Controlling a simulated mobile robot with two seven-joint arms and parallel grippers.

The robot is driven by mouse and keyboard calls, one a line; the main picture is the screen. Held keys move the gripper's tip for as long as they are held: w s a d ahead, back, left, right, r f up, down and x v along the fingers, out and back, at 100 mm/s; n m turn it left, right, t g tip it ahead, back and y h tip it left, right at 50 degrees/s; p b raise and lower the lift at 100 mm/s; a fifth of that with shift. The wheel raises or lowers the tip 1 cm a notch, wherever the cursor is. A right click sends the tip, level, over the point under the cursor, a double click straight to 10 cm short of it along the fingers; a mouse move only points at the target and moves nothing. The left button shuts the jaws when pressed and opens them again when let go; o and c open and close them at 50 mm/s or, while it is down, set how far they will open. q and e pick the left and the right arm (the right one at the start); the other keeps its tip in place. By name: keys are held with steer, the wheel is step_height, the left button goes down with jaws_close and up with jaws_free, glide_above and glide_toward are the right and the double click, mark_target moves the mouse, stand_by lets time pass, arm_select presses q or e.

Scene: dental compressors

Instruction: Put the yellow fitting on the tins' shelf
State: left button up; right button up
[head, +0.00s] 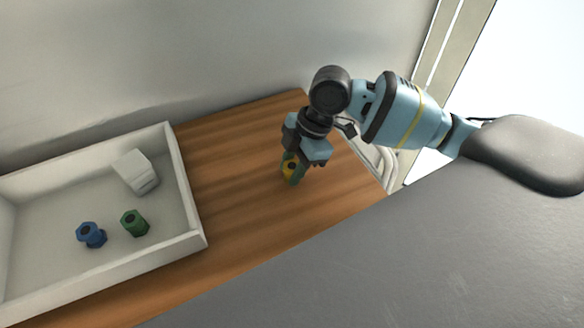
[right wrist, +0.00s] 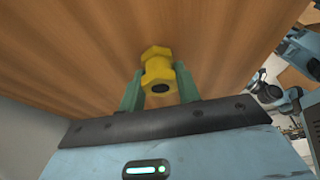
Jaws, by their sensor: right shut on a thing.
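The yellow fitting (head: 290,169) is between the fingers of my right gripper (head: 292,172), over the right part of the wooden top. In the right wrist view the yellow fitting (right wrist: 157,74) sits between the two green fingers of the right gripper (right wrist: 160,88), which is shut on it. The wood lies behind the fitting; I cannot tell whether the fitting touches it. The tins' shelf is not in view. My left gripper is not in view.
A white tray (head: 188,190) stands on the wooden top (head: 235,150) at the left. It holds a blue fitting (head: 91,235), a green fitting (head: 135,223) and a white block (head: 135,172). The wood between tray and gripper is clear. A wall (head: 150,60) rises behind.

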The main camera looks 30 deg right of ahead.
mark_target(286, 168)
steer(key=shift+r, duration=0.15)
step_height(286, 168, up, 4)
steer(key=shift+f, duration=0.2)
steer(key=s+d, duration=0.1)
steer(key=s, duration=0.4)
steer(key=s+d, duration=0.2)
steer(key=s, duration=0.3)
steer(key=s+d+r, duration=0.1)
steer(key=s+d, duration=0.1)
steer(key=s, duration=0.3)
steer(key=shift+d, duration=0.15)
